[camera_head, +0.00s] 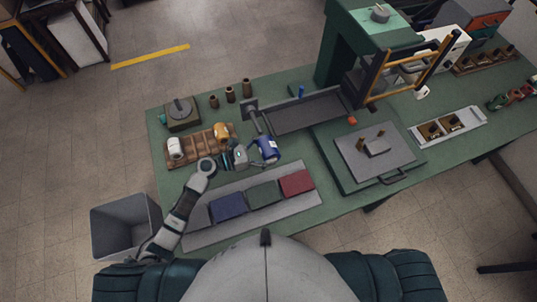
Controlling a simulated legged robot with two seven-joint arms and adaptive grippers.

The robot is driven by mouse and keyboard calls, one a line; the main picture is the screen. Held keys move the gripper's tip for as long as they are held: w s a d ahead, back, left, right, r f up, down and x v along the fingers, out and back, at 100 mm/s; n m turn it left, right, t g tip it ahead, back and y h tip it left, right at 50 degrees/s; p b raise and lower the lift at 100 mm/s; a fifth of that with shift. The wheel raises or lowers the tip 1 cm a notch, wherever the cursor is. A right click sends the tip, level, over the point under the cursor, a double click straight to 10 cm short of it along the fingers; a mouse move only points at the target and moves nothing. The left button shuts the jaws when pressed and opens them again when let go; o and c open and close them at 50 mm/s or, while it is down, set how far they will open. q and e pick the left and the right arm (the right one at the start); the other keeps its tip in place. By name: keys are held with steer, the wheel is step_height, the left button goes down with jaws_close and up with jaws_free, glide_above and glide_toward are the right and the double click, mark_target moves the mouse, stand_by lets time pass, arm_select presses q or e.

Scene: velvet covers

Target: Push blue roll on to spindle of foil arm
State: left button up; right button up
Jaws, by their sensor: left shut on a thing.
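The blue roll (268,149), with a pale label, is at the near end of the grey foil arm (257,120), above the green table. My left gripper (249,156) is shut on the blue roll from its left side. The spindle is hidden at this angle, so I cannot tell how far the roll is around it. My right gripper is out of the picture.
A wooden rack (198,150) holds a white roll (175,148) and a gold roll (221,132). Dark red, green and blue covers lie on a grey mat (312,200) in front. A green press (345,45) stands behind right. A grey bin (125,226) stands left.

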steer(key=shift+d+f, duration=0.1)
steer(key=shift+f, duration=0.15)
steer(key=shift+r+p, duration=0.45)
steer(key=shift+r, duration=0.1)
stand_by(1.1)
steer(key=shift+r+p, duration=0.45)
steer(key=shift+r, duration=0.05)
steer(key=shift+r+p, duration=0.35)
steer(key=shift+p, duration=0.05)
stand_by(1.5)
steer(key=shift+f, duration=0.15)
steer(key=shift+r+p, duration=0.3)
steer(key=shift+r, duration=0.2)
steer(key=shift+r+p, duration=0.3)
steer(key=shift+p, duration=0.05)
stand_by(1.4)
